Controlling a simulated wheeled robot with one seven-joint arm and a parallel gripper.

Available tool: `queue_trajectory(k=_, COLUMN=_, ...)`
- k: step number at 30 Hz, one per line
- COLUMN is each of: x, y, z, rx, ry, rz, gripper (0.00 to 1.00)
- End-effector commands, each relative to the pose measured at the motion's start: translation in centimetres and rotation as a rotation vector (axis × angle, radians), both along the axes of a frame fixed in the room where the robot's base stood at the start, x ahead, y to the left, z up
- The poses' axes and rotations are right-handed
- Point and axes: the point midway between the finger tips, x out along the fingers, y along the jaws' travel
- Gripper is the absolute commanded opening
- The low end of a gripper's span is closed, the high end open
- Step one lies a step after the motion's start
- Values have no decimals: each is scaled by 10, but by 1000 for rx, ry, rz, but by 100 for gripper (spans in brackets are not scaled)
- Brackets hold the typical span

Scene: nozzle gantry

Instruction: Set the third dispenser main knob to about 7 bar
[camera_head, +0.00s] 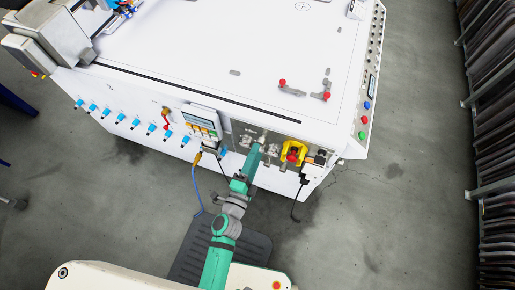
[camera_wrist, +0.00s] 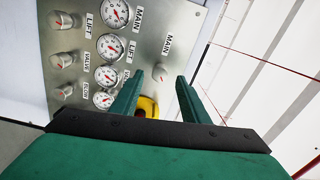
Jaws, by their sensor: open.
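The grey dispenser panel (camera_wrist: 80,40) fills the upper left of the wrist view. The main knob (camera_wrist: 160,73), small and pale with a red mark, sits under a MAIN label at the panel's right. The main gauge (camera_wrist: 114,13) is at the top, partly cut off; its reading is too small to tell. My gripper (camera_wrist: 160,77) is open, with one green finger on each side of the knob in the picture. I cannot tell whether the fingers touch it. In the head view my gripper (camera_head: 260,142) is at the machine's front panel, and my arm hides part of it.
More gauges (camera_wrist: 109,47) and pale knobs (camera_wrist: 63,60) line the panel's left. A blue cable (camera_head: 196,190) hangs left of my arm.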

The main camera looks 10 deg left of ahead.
Motion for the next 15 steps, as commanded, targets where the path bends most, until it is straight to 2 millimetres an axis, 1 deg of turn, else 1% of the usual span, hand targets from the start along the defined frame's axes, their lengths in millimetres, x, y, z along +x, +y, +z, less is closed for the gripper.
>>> queue_trajectory(k=1, x=-11, y=4, z=-1, rx=1, ry=3, rz=5, gripper=41)
queue_trajectory(k=6, x=-41, y=7, z=-1, rx=2, ry=2, rz=3, gripper=41)
queue_trajectory(k=10, x=-59, y=10, z=-1, rx=1, ry=2, rz=2, gripper=41)
queue_trajectory(k=15, x=-71, y=12, z=0, rx=1, ry=0, rz=3, gripper=41)
